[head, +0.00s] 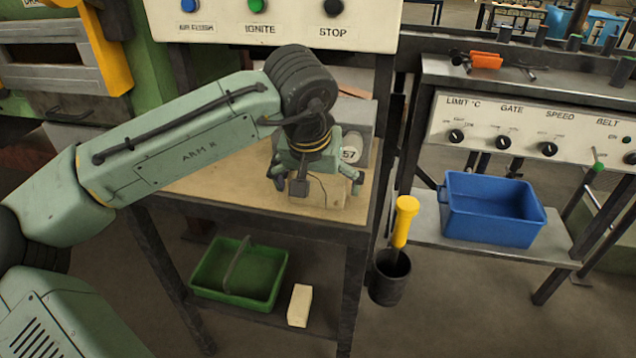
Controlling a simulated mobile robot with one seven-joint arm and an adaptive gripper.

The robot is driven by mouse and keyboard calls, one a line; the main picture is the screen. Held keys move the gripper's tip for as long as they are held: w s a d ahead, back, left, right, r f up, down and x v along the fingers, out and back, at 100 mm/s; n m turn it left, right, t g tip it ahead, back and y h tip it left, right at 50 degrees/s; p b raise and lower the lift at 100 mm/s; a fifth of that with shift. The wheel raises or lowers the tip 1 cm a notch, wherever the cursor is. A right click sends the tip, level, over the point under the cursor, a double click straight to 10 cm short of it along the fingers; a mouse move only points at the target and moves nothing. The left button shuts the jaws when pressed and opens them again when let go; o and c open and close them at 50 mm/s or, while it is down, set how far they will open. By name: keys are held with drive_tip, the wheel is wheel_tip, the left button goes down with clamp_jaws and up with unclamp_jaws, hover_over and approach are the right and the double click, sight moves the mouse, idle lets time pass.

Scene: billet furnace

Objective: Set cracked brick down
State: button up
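My gripper (328,185) points down over the tan table top (217,172) at the middle of the head view. Its fingers are spread to either side of a pale cream brick (331,197) with a thin dark line on its face. One dark finger pad is at the brick's left side, and the other finger is at its right edge. I cannot tell whether the pads press on the brick. The brick's underside is at or very close to the table top. The gripper body hides its upper part.
A green tray (210,284) and another cream brick (299,306) lie on the shelf below. A blue bin (490,228) and a dark cup with a yellow-handled tool (404,222) are at right.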

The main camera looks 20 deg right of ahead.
drive_tip(key=b+v, duration=0.1)
drive_tip(key=v, duration=1.1)
